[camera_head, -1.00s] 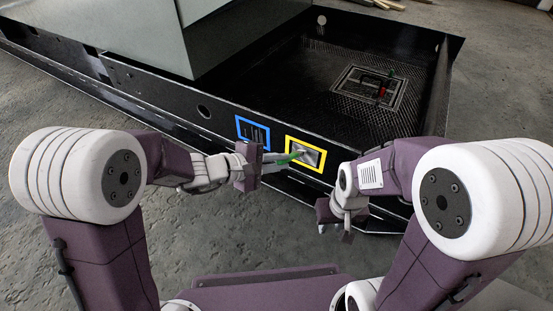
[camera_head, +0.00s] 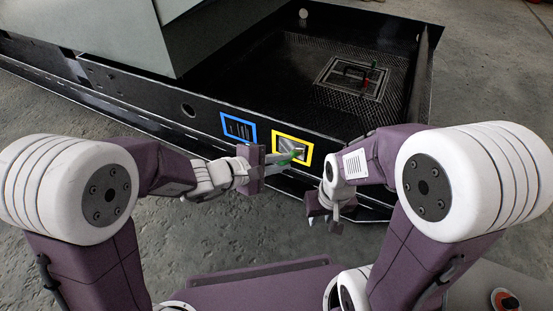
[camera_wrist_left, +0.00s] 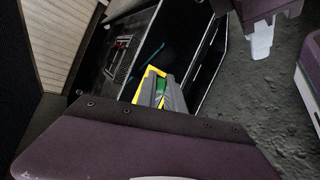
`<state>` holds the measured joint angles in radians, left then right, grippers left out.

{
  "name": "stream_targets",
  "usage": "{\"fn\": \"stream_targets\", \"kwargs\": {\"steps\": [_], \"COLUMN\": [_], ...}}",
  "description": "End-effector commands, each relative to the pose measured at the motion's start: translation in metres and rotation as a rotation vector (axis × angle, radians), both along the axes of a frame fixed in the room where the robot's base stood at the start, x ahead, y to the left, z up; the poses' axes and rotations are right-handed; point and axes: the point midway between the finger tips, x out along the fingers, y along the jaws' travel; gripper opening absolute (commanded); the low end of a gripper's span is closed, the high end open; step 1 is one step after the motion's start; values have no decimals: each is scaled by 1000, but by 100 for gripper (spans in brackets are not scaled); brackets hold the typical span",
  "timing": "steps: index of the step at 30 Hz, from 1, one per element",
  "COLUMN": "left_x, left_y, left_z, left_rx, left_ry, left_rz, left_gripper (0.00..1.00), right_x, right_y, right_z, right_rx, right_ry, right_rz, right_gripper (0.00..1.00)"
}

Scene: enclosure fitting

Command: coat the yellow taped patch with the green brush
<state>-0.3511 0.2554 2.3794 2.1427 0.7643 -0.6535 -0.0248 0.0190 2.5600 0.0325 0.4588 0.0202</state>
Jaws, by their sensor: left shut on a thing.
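The yellow taped patch (camera_head: 311,152) is a grey, shiny area framed in yellow on the black enclosure's front wall. My left gripper (camera_head: 268,166) is just left of it, shut on the green brush (camera_head: 290,156). The brush's green part lies across the patch in the head view. I cannot tell for sure whether it touches. In the left wrist view the green brush (camera_wrist_left: 160,92) shows in front of the yellow frame (camera_wrist_left: 148,84), partly hidden by the gripper's own body. My right gripper (camera_head: 324,219) is empty, its fingers apart, below and right of the patch.
A blue taped patch (camera_head: 225,123) with dark marks is left of the yellow one. The enclosure's open tray (camera_head: 300,75) holds a framed panel (camera_head: 348,88) with a red-handled item (camera_head: 367,78). A red button (camera_head: 505,300) is at bottom right. Concrete floor lies around.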

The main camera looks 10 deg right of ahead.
Motion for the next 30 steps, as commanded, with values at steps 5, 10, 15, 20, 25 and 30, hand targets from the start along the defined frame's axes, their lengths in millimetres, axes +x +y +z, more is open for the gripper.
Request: {"fn": "stream_targets", "kwargs": {"steps": [5,10,15,20,25,30], "left_x": [-2,-6,-7,-2,2,6], "left_y": [-3,-12,-10,-5,-1,7], "left_z": [0,0,0,0,0,0], "left_rx": [1,0,0,1,0,0], "left_ry": [0,-1,-2,-1,-1,-2], "left_rz": [1,0,1,3,2,4], "left_gripper": [0,0,0,0,0,0], "right_x": [0,0,0,0,0,0], "right_y": [0,0,0,0,0,0], "right_z": [0,0,0,0,0,0], "right_rx": [0,0,0,0,0,0], "right_ry": [0,0,0,0,0,0], "right_rz": [0,0,0,0,0,0], "right_gripper": [30,30,30,30,30,30]}}
